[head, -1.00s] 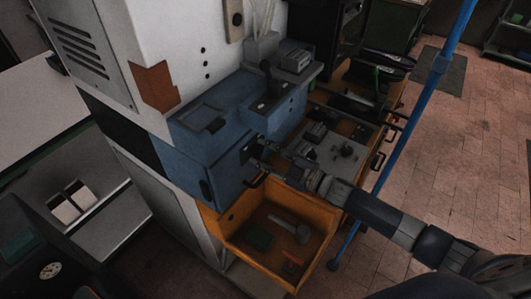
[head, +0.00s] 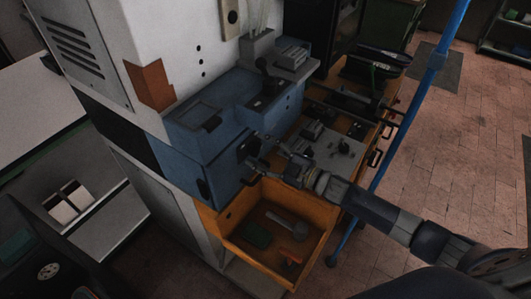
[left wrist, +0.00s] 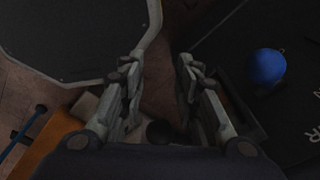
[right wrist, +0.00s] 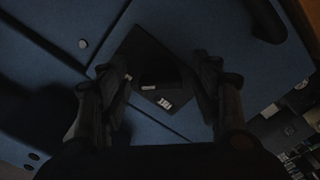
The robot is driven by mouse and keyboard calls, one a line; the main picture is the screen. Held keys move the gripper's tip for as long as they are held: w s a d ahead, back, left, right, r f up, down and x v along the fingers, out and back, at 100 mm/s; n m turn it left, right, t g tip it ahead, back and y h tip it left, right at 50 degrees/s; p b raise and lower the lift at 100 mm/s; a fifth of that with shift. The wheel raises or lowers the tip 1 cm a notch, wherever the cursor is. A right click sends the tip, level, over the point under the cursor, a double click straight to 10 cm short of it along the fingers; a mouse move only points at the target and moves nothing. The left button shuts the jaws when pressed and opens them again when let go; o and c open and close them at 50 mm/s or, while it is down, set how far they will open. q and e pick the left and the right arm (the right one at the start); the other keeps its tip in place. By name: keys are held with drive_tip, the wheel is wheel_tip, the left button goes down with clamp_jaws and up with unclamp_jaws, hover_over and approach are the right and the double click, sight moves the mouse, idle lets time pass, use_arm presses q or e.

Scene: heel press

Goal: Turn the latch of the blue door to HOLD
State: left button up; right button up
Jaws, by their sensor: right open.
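The blue door (head: 222,172) is on the front of the blue machine body and looks shut. Its latch is a dark piece on a dark square plate (head: 246,149). My right gripper (head: 261,155) is at the latch, its fingers apart. In the right wrist view the dark latch (right wrist: 158,77) lies between the open fingers (right wrist: 160,88), and I see no clear contact. Small white labels on the plate are too small to read. My left gripper (left wrist: 158,82) is open and empty in the left wrist view, away from the door. It is outside the head view.
An open orange drawer (head: 262,262) with a hammer-like tool (head: 290,226) juts out below the door. A workbench with tools (head: 335,145) is to the right. A blue pole (head: 405,115) stands near my right arm. The tiled floor (head: 455,165) at the right is mostly clear.

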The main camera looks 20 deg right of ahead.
drive_tip(key=v, duration=1.2)
drive_tip(key=shift+d, duration=0.1)
idle(0.6)
